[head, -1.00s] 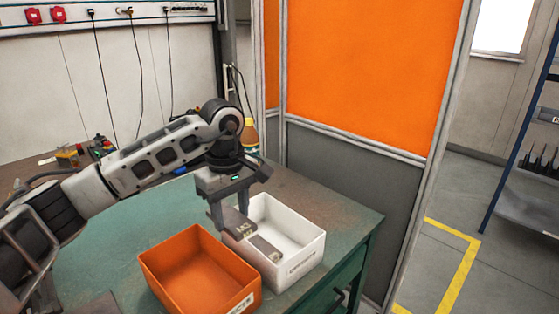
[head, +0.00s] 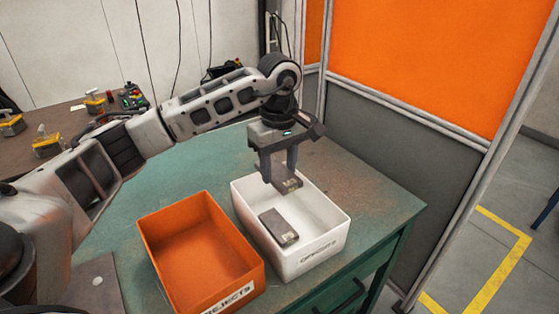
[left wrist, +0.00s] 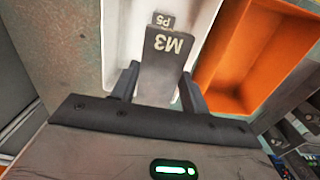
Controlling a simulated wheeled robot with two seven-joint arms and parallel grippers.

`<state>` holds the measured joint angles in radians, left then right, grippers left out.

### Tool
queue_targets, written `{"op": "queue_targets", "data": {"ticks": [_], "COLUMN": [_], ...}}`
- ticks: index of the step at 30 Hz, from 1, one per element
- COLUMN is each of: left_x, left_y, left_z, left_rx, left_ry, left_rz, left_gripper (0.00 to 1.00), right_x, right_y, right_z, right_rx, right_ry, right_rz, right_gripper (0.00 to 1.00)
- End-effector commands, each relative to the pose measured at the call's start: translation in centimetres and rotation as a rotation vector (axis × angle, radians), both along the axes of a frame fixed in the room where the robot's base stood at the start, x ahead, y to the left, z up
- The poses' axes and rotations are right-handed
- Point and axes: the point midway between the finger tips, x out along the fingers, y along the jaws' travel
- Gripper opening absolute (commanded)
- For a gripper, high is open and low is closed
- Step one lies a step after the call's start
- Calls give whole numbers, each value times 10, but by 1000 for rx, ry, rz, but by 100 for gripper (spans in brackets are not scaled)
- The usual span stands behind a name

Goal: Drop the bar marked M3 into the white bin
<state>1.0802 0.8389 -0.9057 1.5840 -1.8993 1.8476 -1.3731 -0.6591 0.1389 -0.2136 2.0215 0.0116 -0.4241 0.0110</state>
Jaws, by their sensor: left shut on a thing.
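My left gripper (head: 279,170) is shut on the dark grey bar marked M3 (head: 289,184). It holds the bar above the far part of the white bin (head: 321,243). In the left wrist view, the M3 bar (left wrist: 163,68) sits between the two fingers, its pale lettering facing the camera. A second dark bar (head: 279,228) lies inside the white bin, apart from the held bar. In the left wrist view, a bar marked P5 (left wrist: 162,19) shows just past the end of the M3 bar, partly hidden by it. My right gripper is not in view.
An orange bin (head: 180,215) labelled as rejects stands left of the white bin on the green table (head: 385,205). An orange and grey partition (head: 375,140) rises behind the table. Yellow-based items (head: 47,146) sit on a brown bench at the left.

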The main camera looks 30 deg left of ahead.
Motion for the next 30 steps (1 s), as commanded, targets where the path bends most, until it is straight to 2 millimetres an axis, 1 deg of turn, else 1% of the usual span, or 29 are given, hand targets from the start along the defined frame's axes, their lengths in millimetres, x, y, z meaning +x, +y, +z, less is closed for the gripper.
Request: {"op": "queue_targets", "data": {"ticks": [1,4,14,15,16,17,26,30], "left_x": [1,1,1,1,1,1,0,1], "left_y": [0,0,0,0,0,0,0,0], "left_z": [-8,-14,-16,-16,-16,-16,-17,-4], "left_rx": [-2,-1,-1,-1,-1,-1,1,0], "left_ry": [-4,-4,-4,-4,-4,-4,1,-3], "left_rz": [0,0,0,0,0,0,0,0], "left_gripper": [23,23,23,56,65,71,71,71], "right_x": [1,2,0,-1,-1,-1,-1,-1], "right_y": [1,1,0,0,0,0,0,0], "right_z": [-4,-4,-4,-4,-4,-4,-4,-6], "right_rx": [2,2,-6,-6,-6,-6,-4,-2], "right_ry": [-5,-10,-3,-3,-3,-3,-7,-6], "right_rz": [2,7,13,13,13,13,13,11], "right_gripper": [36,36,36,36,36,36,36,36]}}
